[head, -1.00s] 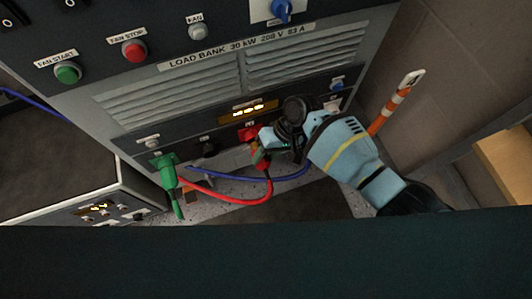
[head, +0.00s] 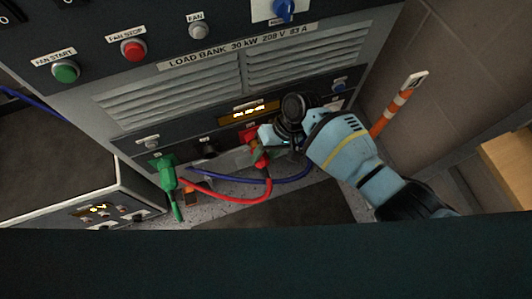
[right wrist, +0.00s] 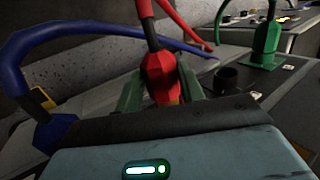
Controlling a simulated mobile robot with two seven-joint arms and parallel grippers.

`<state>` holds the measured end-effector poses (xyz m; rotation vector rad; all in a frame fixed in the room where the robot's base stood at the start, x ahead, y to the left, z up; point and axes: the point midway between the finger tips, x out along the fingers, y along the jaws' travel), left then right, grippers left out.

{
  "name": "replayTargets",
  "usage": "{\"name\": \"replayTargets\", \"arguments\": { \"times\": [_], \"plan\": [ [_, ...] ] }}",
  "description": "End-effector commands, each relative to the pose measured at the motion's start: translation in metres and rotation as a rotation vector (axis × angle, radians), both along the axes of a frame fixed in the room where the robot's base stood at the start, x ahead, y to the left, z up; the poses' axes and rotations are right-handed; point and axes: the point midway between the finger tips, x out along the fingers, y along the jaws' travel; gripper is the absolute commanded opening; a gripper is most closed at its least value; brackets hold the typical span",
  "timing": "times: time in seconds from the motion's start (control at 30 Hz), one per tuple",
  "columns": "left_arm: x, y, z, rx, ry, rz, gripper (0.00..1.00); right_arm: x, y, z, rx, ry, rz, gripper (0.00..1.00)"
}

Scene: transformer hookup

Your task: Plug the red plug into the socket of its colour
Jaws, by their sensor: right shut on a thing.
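The red plug (head: 259,158) is between the fingers of my right gripper (head: 268,147), at the lower panel of the load bank. In the right wrist view the red plug (right wrist: 161,78) sits between the two greenish fingers, its red cable rising from its back. The red socket (head: 249,133) shows just above the plug in the head view and is partly covered by the gripper. My left gripper is not in view.
A green plug (head: 166,172) is in the panel at the left, with a dark socket (head: 208,147) beside it. A blue plug (right wrist: 55,128) shows in the wrist view. Red (head: 232,200) and blue cables hang below the panel. An orange-white post (head: 398,103) stands at the right.

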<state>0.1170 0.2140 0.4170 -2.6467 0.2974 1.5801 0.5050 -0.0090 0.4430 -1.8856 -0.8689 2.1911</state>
Motion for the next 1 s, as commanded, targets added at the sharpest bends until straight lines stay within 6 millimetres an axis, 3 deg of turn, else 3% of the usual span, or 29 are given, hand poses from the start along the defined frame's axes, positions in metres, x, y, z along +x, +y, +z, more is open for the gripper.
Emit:
{"name": "replayTargets", "arguments": {
  "times": [1.0],
  "plan": [
    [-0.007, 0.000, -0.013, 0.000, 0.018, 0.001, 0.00, 0.018, 0.006, 0.000, 0.001, 0.000, 0.000, 0.05]
  ]
}}
